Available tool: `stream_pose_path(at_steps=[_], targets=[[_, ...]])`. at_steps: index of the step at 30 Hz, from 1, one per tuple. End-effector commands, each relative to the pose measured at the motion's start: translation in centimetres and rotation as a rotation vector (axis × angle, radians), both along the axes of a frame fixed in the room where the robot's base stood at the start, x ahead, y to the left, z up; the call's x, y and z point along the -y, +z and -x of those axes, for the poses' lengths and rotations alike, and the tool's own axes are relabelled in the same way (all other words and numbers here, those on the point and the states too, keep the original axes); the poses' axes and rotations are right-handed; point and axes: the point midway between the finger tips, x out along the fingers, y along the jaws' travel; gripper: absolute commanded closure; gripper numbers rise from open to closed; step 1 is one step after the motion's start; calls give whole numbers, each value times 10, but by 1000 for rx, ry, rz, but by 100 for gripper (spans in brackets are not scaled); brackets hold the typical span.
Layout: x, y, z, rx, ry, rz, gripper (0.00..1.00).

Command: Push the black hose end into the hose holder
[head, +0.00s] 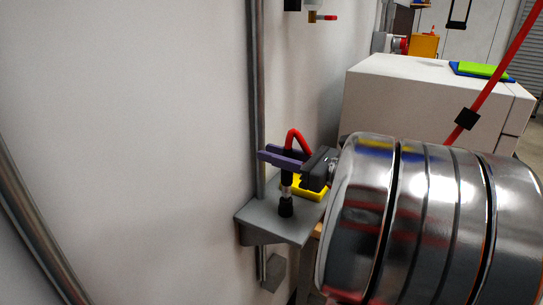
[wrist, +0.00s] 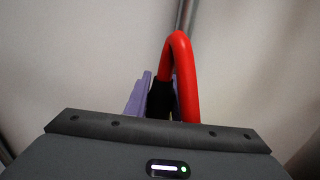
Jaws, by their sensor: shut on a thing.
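My gripper (head: 284,157) has purple fingers and is shut on the black hose end (head: 287,179), which points down. The red hose (head: 296,138) bends over in a tight loop above the fingers. Below the hose end, in line with it, a short upright piece with a pale middle and a black foot, seemingly the hose holder (head: 286,207), stands on a grey bracket (head: 262,215). I cannot tell whether the hose end is in it or only touching. In the wrist view the hose end (wrist: 160,98) shows beside a purple finger; its lower tip is hidden by my gripper body.
A yellow piece (head: 317,194) lies on the bracket close to the right of the holder. A vertical metal rail (head: 256,90) runs up the pale wall just behind. A large white box (head: 415,95) stands at the back right.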

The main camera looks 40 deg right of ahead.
Motion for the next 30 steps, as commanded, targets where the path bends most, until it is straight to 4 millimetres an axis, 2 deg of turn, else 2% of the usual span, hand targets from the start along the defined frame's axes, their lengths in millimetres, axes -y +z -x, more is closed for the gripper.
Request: stream_pose_path(at_steps=[30], targets=[[0,-9,0,1,1,1,100]])
